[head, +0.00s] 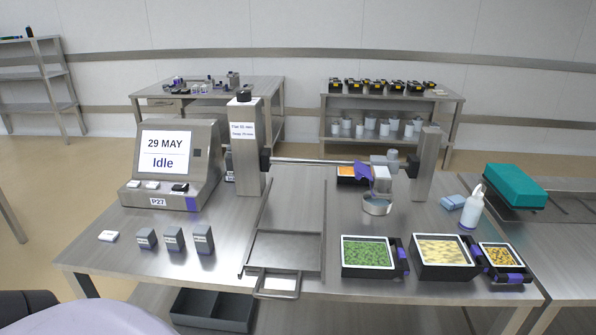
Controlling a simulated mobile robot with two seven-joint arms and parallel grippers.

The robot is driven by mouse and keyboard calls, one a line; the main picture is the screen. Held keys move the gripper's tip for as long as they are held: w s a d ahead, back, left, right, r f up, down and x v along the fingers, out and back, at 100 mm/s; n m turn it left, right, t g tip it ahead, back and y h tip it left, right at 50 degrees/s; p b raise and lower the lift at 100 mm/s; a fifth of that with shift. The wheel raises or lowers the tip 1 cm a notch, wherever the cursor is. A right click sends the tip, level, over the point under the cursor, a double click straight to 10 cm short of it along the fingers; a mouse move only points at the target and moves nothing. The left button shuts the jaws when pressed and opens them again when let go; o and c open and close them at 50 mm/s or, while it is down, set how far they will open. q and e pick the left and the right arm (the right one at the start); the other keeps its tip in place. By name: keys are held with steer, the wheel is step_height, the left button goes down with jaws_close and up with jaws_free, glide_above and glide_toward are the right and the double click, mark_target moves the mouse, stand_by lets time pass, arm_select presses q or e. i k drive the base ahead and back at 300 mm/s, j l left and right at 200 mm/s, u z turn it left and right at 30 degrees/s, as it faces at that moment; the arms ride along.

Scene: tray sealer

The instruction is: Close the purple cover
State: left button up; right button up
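A small purple piece (362,171) shows at the sealing head, to the left of the grey cylinder block (381,180) under the horizontal bar; it appears tilted. I take it as the purple cover, but its hinge and how far it stands open are too small to tell. A purple patch (192,203) also marks the lower right corner of the grey display console (205,150). The console screen reads "29 MAY" and "Idle". Neither of my grippers is in view.
The horizontal bar (310,161) spans two posts. An empty metal tray frame (285,252) lies in front. Filled black trays (445,274) with purple clips stand front right. A spray bottle (472,208) stands right. Small grey blocks (175,240) stand front left.

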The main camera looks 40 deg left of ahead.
mark_target(360, 169)
steer(key=u, duration=1.3)
